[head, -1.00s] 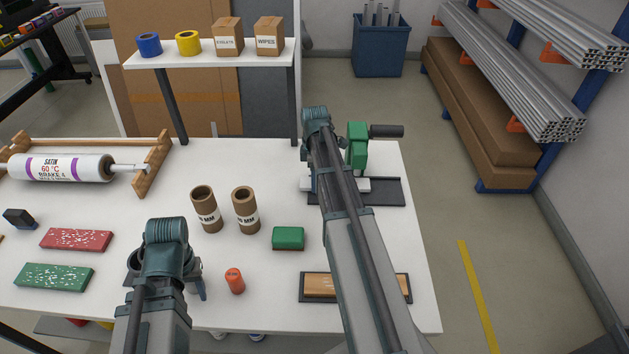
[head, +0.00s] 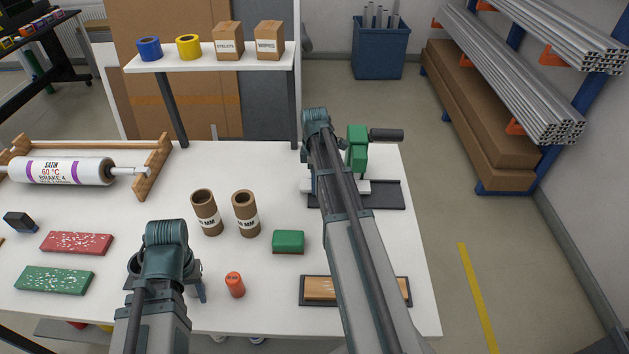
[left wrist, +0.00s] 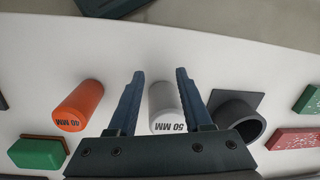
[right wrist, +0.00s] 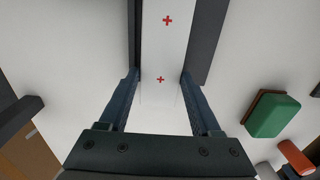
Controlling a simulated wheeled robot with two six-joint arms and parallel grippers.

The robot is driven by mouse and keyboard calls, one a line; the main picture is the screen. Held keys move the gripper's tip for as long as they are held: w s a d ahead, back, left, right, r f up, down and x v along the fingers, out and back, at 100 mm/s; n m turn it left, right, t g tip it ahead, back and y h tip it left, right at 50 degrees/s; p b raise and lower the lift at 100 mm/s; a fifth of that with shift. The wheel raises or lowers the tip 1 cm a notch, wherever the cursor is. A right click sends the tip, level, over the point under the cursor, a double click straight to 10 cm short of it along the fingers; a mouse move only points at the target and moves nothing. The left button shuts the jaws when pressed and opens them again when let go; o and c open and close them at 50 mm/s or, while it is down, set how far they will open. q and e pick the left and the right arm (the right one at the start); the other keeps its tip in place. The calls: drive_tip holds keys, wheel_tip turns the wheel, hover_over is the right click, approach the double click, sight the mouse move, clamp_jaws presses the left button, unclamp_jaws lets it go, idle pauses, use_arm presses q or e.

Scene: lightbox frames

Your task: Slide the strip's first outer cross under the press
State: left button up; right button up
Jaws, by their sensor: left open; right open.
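The green press (head: 357,150) with its dark lever stands at the back right of the table on a dark base (head: 388,196). The strip (right wrist: 165,50) is pale and bears two visible red crosses, lying along a dark channel in the right wrist view. My right gripper (right wrist: 160,76) is open, its fingers on either side of the strip's near end; I cannot tell whether they touch it. In the head view my right arm hides this gripper. My left gripper (left wrist: 157,75) is open, its fingers on either side of a white 50 MM cylinder (left wrist: 165,108).
An orange cylinder (head: 235,285), a green block (head: 288,241) and two cardboard tubes (head: 206,213) (head: 245,214) stand mid-table. A dark round holder (left wrist: 236,122) is beside the left gripper. A wood-topped tray (head: 318,289) lies at the front right, partly under my right arm.

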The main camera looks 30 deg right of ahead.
use_arm(q)
wheel_tip(320, 180, up, 14)
drive_tip(key=p, duration=1.3)
drive_tip(key=shift+f, duration=0.2)
use_arm(e)
wheel_tip(320, 180, up, 14)
drive_tip(key=shift+f, duration=0.2)
drive_tip(key=shift+f, duration=0.1)
